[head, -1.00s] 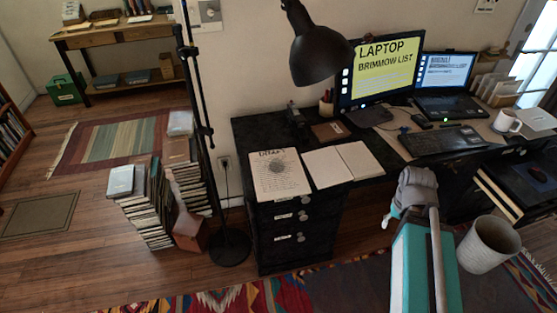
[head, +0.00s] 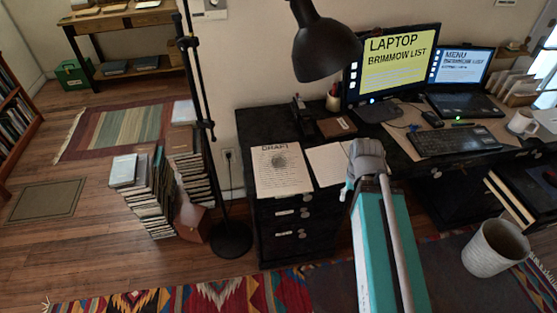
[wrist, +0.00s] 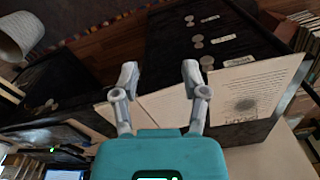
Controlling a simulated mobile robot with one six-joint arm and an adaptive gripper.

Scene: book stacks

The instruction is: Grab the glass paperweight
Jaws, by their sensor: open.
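A round, greyish, see-through spot, which looks like the glass paperweight (head: 279,161), lies on the printed "DRAFT" sheet (head: 268,182) at the left end of the black desk. In the wrist view the paperweight (wrist: 246,104) shows on the sheet, right of my fingers. My gripper (wrist: 160,78) is open, with nothing between its fingertips. In the head view my arm's end is over the open notebook, right of the sheet and apart from the paperweight; its fingertips are hidden there.
A black lamp (head: 322,50) hangs above the desk. A brown box (head: 337,127) lies behind the notebook. Book stacks (head: 150,195) stand left of the desk.

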